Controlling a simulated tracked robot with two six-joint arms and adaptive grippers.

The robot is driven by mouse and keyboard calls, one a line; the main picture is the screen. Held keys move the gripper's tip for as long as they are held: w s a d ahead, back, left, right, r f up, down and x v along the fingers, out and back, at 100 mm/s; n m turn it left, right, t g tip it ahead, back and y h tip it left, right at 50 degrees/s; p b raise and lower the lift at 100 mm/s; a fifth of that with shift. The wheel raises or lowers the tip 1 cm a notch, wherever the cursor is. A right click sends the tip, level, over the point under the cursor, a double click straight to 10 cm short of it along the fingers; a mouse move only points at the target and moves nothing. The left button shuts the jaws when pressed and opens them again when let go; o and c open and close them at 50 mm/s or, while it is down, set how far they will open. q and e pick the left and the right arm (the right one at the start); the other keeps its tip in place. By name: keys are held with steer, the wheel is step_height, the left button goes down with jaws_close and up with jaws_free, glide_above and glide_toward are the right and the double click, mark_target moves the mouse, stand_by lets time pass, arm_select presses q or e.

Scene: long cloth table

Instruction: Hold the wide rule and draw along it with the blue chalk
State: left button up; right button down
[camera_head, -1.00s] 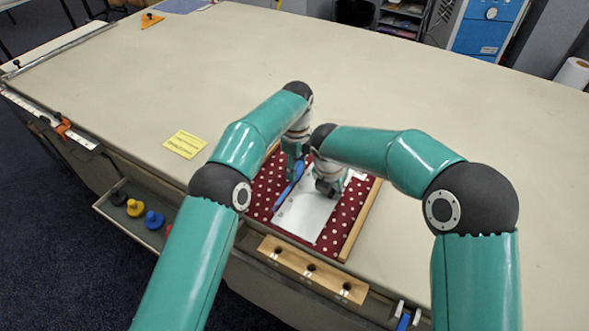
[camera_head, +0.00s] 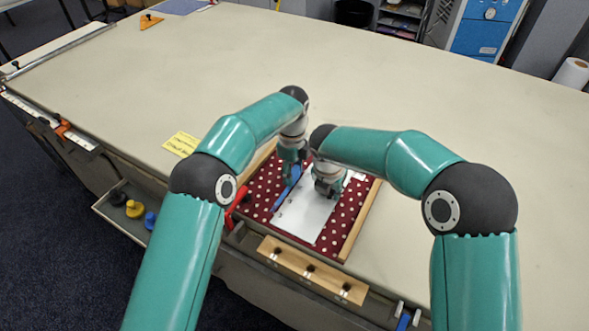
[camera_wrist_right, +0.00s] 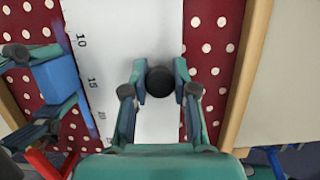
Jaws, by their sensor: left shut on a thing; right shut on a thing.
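The wide rule (camera_head: 301,217) is a white plate with a number scale along its left edge. It lies flat on red dotted cloth and also shows in the right wrist view (camera_wrist_right: 120,25). My right gripper (camera_head: 327,187) is shut on the rule's round black knob (camera_wrist_right: 160,81).
Wooden strips (camera_head: 361,222) border the cloth. A tray with coloured knobs (camera_head: 135,209) and a yellow note (camera_head: 181,144) are on the left.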

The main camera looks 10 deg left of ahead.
mark_target(264, 220)
arm_select(q)
steer(key=shift+s+a+f, duration=0.1)
steer(key=shift+s+a, duration=0.15)
steer(key=shift+s, duration=0.3)
steer(key=shift+s+a+f, duration=0.1)
steer(key=shift+s+a, duration=0.1)
steer(key=shift+s, duration=0.3)
steer(key=shift+s+a+r, duration=0.1)
steer(key=shift+s+a, duration=0.1)
steer(key=shift+s, duration=0.25)
steer(key=shift+s+a, duration=0.15)
steer(key=shift+s, duration=0.3)
steer(key=shift+s, duration=0.1)
steer(key=shift+s+a+r, duration=0.15)
steer(key=shift+s+a, duration=0.25)
steer(key=shift+s, duration=0.35)
steer(key=shift+s+a, duration=0.1)
steer(key=shift+s, duration=0.1)
steer(key=shift+s+a, duration=0.35)
steer(key=shift+s, duration=0.5)
steer(key=shift+s+a, duration=0.3)
steer(key=shift+s, duration=0.55)
steer(key=shift+s+a, duration=0.25)
steer(key=shift+s, duration=0.4)
steer(key=shift+s+a, duration=0.3)
steer(key=shift+s, duration=0.3)
steer(key=shift+s+a, duration=0.25)
steer(key=shift+s, duration=0.4)
